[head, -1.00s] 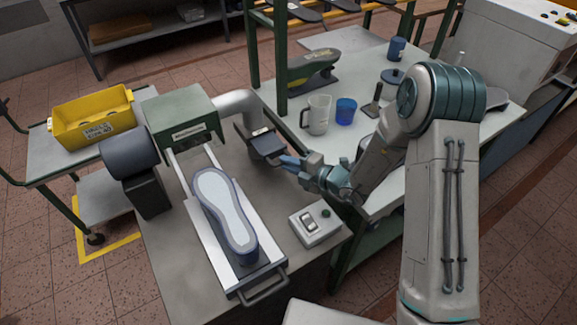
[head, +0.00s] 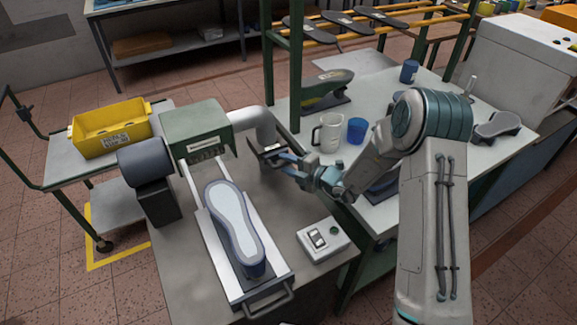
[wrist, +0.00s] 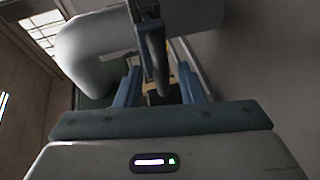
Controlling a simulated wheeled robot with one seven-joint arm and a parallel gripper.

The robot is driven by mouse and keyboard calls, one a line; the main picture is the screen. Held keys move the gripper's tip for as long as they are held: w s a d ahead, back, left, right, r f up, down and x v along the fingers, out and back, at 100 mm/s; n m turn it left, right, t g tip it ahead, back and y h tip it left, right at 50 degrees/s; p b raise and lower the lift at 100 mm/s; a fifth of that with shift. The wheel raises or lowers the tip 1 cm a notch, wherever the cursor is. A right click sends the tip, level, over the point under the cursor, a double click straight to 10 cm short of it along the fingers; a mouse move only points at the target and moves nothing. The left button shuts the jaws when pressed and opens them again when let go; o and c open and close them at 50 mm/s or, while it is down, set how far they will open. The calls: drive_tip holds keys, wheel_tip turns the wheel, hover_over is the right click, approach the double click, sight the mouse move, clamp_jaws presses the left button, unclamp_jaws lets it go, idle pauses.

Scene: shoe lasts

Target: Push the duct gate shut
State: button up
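The duct gate (head: 262,150) is a dark plate with a pale edge at the lower end of the grey elbow duct (head: 262,122). My gripper (head: 280,158) is at the gate's right side, its blue fingers reaching toward it. In the wrist view, the two fingers (wrist: 158,90) stand apart, with a grey bar of the gate (wrist: 152,45) in front of the gap between them. The pale rounded duct (wrist: 90,50) is close behind. I cannot tell whether the fingers touch the gate, or how far open the gate is.
A green machine housing (head: 195,130) joins the duct. A shoe last (head: 233,225) lies on a sliding tray (head: 285,283) in front. A switch box (head: 323,240) sits below my gripper. A clear jug (head: 328,133) and blue cup (head: 356,130) stand on the bench behind.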

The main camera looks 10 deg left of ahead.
drive_tip(key=shift+d, duration=0.1)
drive_tip(key=shift+r, duration=0.55)
drive_tip(key=shift+o, duration=0.3)
drive_tip(key=r, duration=0.2)
drive_tip(key=shift+w+r+b, duration=0.2)
drive_tip(key=shift+r+b, duration=0.15)
drive_tip(key=shift+b, duration=0.05)
drive_tip(key=o, duration=0.9)
drive_tip(key=shift+d+r, duration=1.2)
drive_tip(key=shift+o, duration=0.3)
drive_tip(key=d+r, duration=0.2)
drive_tip(key=d, duration=0.1)
drive_tip(key=shift+s+d+r, duration=0.1)
drive_tip(key=shift+s+d, duration=0.05)
drive_tip(key=shift+s+d+r, duration=0.1)
drive_tip(key=shift+d+r, duration=0.2)
drive_tip(key=shift+d, duration=0.35)
drive_tip(key=shift+d+r, duration=0.3)
drive_tip(key=shift+d, duration=0.3)
drive_tip(key=c, duration=1)
drive_tip(key=d, duration=0.1)
drive_tip(key=d+r, duration=0.1)
drive_tip(key=s+d, duration=0.1)
drive_tip(key=shift+d+r+b, duration=0.15)
drive_tip(key=shift+r+b, duration=0.1)
drive_tip(key=shift+b, duration=0.1)
